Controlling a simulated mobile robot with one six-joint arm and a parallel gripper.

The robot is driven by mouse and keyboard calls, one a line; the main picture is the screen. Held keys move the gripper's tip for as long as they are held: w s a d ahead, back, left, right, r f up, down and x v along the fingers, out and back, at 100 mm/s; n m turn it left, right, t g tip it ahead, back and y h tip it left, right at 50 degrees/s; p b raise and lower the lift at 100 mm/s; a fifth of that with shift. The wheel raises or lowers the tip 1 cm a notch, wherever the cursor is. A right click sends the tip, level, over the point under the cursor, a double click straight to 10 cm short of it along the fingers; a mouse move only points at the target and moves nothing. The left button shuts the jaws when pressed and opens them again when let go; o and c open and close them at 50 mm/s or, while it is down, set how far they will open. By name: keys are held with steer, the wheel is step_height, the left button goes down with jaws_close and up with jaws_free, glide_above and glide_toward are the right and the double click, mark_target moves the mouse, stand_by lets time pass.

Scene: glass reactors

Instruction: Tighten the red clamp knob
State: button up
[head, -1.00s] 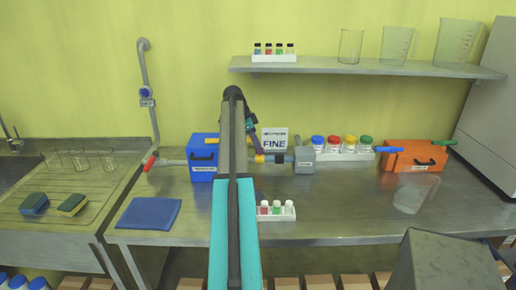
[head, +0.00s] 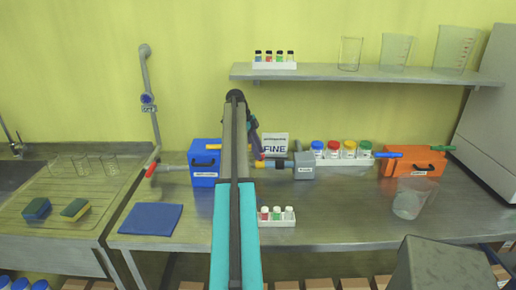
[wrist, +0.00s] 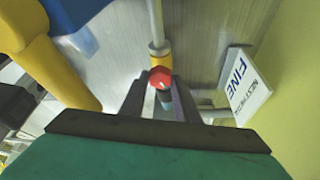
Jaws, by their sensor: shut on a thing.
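The red clamp knob (wrist: 160,78) sits between the two dark fingers of my gripper (wrist: 160,97) in the wrist view. The fingers are shut on it. Its red top shows, with a yellow collar (wrist: 159,60) beside it on a grey rod (wrist: 155,22). In the head view the knob (head: 259,163) is a small red spot at the tip of my gripper (head: 258,155), between the blue box and a grey block (head: 304,166). My arm hides part of the rod there.
A blue box (head: 205,173) with a yellow handle stands left of my gripper. A white FINE sign (head: 275,146) stands behind. A rack of colour-capped jars (head: 342,160) is to the right. A small vial rack (head: 276,222) lies in front.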

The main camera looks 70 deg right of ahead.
steer(key=shift+d+r+m+y+p, duration=0.2)
steer(key=shift+m+p, duration=0.4)
steer(key=shift+p, duration=1.55)
steer(key=shift+a+r+m+y+p, duration=0.1)
steer(key=shift+m+y+p, duration=0.35)
steer(key=shift+p, duration=1.65)
steer(key=shift+f+m+p, duration=0.25)
steer(key=shift+m+p, duration=0.3)
steer(key=shift+p, duration=1.1)
steer(key=o, duration=1)
steer(key=shift+o, duration=0.2)
